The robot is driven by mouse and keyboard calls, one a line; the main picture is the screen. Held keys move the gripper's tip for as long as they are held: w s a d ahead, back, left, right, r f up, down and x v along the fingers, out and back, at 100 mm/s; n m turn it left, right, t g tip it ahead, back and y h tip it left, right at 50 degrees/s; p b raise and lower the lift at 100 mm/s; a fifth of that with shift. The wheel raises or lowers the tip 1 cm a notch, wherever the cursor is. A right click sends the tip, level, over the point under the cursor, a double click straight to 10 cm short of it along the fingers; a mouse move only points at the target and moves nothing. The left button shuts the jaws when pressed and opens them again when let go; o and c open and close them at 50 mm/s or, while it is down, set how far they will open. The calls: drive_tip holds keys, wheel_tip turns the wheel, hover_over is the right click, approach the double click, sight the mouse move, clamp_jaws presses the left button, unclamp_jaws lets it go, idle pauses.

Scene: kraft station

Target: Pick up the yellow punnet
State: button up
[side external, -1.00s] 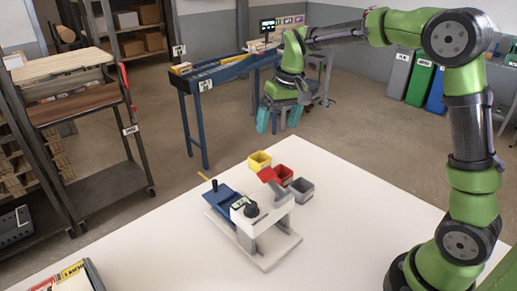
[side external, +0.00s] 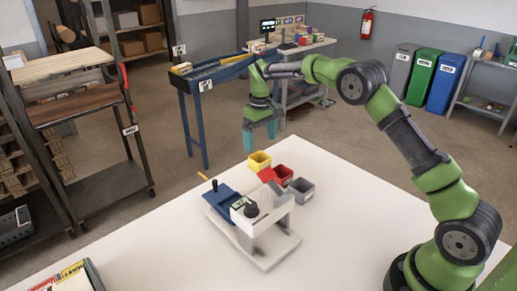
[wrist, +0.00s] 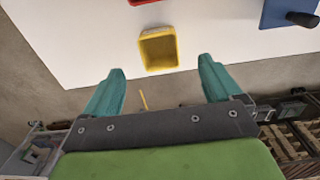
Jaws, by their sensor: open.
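The yellow punnet (side external: 259,158) is a small open-topped box near the far edge of the white table, left of the red punnet in the side view. In the wrist view the yellow punnet (wrist: 158,52) looks empty and lies just ahead of the fingertips, between their lines. My gripper (side external: 260,138) is above and close to the punnet in the side view, pointing down. Its teal fingers (wrist: 160,72) are wide apart with nothing between them. I see no contact with the punnet.
A red punnet (side external: 284,172) and a grey punnet (side external: 301,188) stand beside the yellow one. A device with a blue plate (side external: 222,196) and grey base stands nearer on the table (side external: 350,225). The table's far edge is close to the yellow punnet.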

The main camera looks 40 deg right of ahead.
sight(261, 160)
drive_tip(key=f, duration=0.9)
drive_tip(key=shift+s+f, duration=0.1)
drive_tip(key=shift+s, duration=0.1)
drive_tip(key=c, duration=1)
drive_tip(key=shift+c, duration=0.2)
